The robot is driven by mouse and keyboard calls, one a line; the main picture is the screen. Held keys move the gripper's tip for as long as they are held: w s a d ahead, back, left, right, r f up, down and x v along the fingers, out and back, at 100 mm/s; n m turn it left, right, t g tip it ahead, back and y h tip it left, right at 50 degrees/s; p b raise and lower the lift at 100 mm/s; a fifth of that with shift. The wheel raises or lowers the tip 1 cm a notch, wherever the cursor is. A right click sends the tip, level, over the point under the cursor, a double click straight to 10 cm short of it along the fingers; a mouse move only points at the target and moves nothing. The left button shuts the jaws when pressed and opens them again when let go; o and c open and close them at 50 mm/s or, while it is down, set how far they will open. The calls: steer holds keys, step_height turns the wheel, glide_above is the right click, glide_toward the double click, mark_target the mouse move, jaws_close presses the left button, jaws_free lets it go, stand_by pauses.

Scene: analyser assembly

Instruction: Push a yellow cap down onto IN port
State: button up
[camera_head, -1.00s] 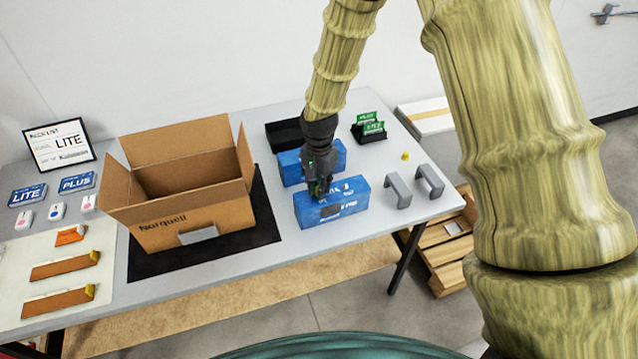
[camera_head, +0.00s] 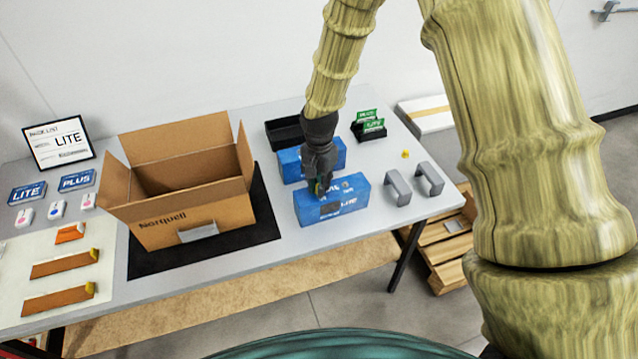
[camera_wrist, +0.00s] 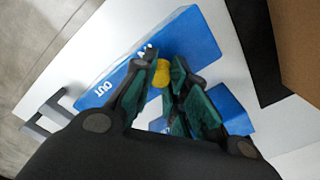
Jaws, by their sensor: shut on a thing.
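My gripper (camera_wrist: 158,88) is shut on a yellow cap (camera_wrist: 162,73), which shows between the fingertips in the wrist view. In the head view my gripper (camera_head: 321,188) points down over the top of the front blue analyser (camera_head: 308,212). The same analyser in the wrist view (camera_wrist: 190,40) has white lettering, with "OUT" readable. The IN port is hidden behind the cap and fingers, so I cannot tell whether the cap touches it. Another yellow cap (camera_head: 405,154) lies on the table at the right.
A second blue analyser (camera_head: 290,168) stands close behind. Two grey handles (camera_head: 428,180) stand to the right. An open cardboard box (camera_head: 165,225) stands left on a black mat (camera_head: 150,266). A black tray (camera_head: 283,131) and green cards (camera_head: 368,121) are at the back.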

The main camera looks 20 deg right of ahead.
steer(key=shift+f, duration=0.3)
stand_by(0.5)
steer(key=o, duration=0.7)
steer(key=shift+r, duration=0.1)
steer(key=shift+r+p, duration=2.35)
steer(key=shift+r, duration=1.1)
